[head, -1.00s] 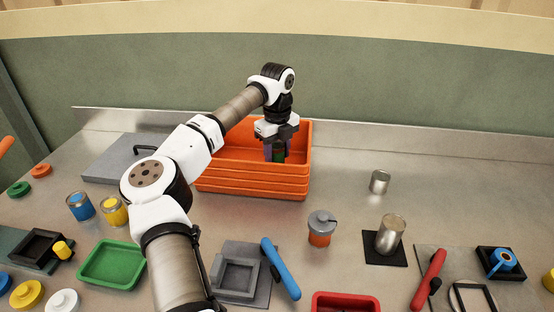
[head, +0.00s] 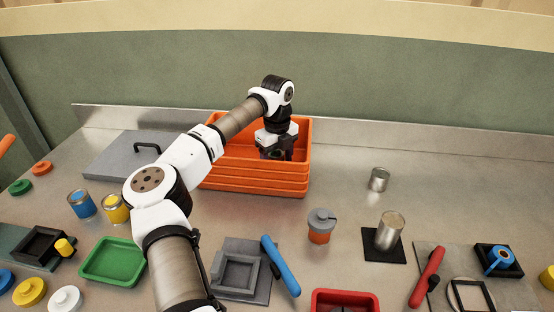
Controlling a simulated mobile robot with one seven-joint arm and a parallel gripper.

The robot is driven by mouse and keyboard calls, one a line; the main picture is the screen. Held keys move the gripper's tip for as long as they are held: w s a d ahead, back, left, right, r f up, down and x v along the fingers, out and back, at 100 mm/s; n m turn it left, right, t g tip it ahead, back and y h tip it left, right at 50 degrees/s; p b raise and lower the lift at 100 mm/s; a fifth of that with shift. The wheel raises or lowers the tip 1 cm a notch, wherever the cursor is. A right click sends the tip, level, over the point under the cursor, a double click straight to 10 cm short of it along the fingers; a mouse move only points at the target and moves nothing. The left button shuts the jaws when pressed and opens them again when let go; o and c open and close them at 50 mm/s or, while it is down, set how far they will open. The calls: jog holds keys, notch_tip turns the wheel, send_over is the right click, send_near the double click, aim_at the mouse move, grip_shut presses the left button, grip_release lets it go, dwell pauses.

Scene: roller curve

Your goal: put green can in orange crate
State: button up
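The orange crate (head: 256,180) stands at the back of the steel counter, left of the middle. My gripper (head: 276,155) points down inside the right part of the crate, with its fingertips low behind the front wall. The green can is not clearly visible now; the crate's front wall and my gripper hide the space where it was held. Whether the fingers are closed on it or apart cannot be made out.
A grey lidded slab (head: 128,155) lies left of the crate. Blue (head: 81,205) and yellow (head: 116,209) cans stand front left. An orange jar (head: 320,226) and a metal can (head: 378,179) stand to the right. The back right counter is clear.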

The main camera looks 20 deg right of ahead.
aim_at(277, 153)
notch_tip(277, 153, up, 12)
jog(key=b, duration=0.2)
jog(key=shift+r+b, duration=0.2)
jog(key=shift+b, duration=0.2)
